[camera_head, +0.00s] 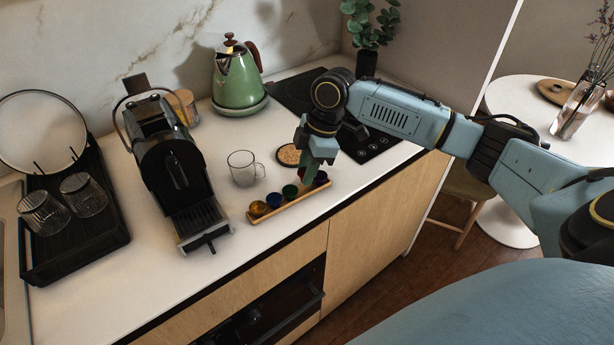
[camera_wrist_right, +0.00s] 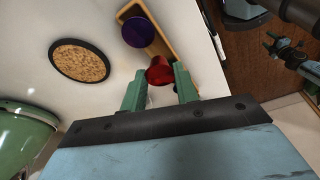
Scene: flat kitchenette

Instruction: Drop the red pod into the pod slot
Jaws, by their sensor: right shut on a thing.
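The red pod (camera_wrist_right: 159,72) is between the green fingers of my right gripper (camera_wrist_right: 160,88), which is shut on it. In the head view the red pod (camera_head: 321,178) shows at the right end of the wooden pod tray (camera_head: 262,219), below my right gripper (camera_head: 314,172). I cannot tell whether it still touches the tray. The black coffee machine (camera_head: 170,158) stands left of the tray; its pod slot cannot be made out. Part of what looks like my left gripper (camera_wrist_right: 287,50) shows at the right wrist view's upper right, its jaw state unclear.
A glass mug (camera_head: 243,168) stands between machine and tray. A cork coaster (camera_head: 288,155), green kettle (camera_head: 238,80) and dish rack (camera_head: 75,235) are on the counter.

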